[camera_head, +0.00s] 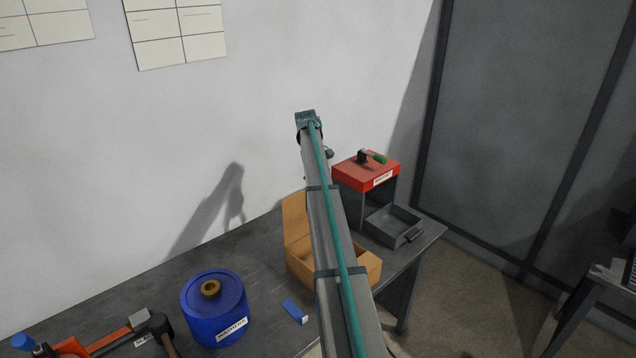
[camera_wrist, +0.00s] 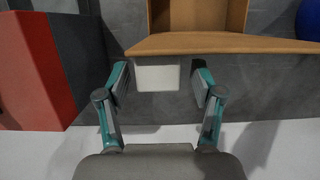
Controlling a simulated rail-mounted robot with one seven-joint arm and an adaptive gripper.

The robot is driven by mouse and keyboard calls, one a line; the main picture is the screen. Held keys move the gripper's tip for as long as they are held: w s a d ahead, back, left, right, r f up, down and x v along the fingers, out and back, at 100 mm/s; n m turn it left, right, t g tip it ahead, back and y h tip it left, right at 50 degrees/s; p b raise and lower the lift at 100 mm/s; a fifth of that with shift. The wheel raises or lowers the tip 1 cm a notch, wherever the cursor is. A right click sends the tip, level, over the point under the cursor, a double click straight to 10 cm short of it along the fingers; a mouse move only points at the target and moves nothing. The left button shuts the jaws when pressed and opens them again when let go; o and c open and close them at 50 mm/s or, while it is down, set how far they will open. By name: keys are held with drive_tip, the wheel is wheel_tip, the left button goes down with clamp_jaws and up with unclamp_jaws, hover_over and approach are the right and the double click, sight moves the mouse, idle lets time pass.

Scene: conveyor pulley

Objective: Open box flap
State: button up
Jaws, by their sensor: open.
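A brown cardboard box (camera_head: 301,262) stands on the grey workbench, partly hidden behind my arm. One flap (camera_head: 296,217) stands up on its wall side. In the wrist view the same flap (camera_wrist: 235,44) shows as a brown strip across the top, with the box interior (camera_wrist: 200,14) beyond it. A pale rectangular piece (camera_wrist: 157,77) lies just below the flap edge, between my fingers; I cannot tell if it is joined to the flap. My gripper (camera_wrist: 161,78) is open, with its fingers apart on either side of the pale piece. The gripper is hidden in the head view.
Right of the box are a red-topped cabinet (camera_head: 367,170) and an open grey drawer (camera_head: 394,226). The cabinet's red top (camera_wrist: 40,70) is close on the left in the wrist view.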

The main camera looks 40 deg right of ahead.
drive_tip(key=shift+w, duration=0.1)
drive_tip(key=shift+w+r, duration=0.1)
drive_tip(key=shift+r, duration=0.5)
drive_tip(key=w+a+r, duration=0.1)
drive_tip(key=w+r, duration=0.2)
drive_tip(key=w, duration=1)
drive_tip(key=shift+r, duration=0.3)
